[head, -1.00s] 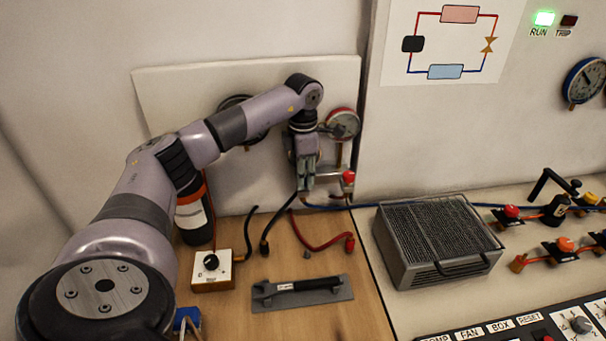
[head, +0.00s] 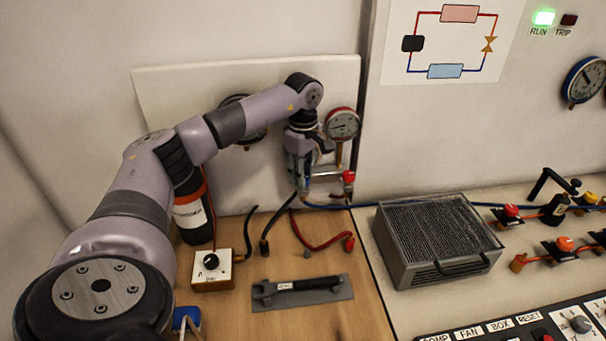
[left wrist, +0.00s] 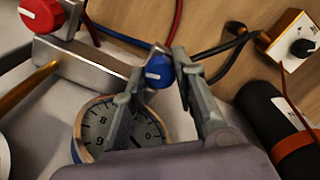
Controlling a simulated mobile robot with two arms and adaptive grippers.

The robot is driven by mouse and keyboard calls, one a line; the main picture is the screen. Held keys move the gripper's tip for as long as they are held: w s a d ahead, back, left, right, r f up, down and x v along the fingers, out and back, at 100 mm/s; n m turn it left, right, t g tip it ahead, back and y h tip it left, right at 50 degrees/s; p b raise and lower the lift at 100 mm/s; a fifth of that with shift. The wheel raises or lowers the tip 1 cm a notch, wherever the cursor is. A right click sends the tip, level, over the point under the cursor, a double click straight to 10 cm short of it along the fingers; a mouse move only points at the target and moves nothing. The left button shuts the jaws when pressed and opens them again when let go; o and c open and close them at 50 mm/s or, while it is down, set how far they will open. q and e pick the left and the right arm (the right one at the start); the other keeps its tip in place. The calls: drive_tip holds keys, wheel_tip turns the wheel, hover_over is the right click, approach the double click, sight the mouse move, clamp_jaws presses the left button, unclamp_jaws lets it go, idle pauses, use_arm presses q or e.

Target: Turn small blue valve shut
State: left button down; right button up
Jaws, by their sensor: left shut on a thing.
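The small blue valve knob (left wrist: 157,72) shows in the left wrist view, with a white mark on its face, at the end of a metal manifold block (left wrist: 85,62). My left gripper (left wrist: 160,80) is shut on it, one finger on each side. In the head view my left gripper (head: 304,188) points down at the left end of the manifold, in front of the back board, and hides the blue knob. A red valve knob (head: 348,177) sits at the manifold's right end; it also shows in the left wrist view (left wrist: 42,14). My right gripper is not in view.
A red-rimmed gauge (head: 342,124) stands above the manifold. Hoses run down to the bench.

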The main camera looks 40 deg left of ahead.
use_arm(q)
drive_tip(key=shift+m, duration=1.5)
drive_tip(key=c, duration=1.6)
unclamp_jaws()
drive_tip(key=shift+o, duration=0.2)
wheel_tip(320, 180, up, 12)
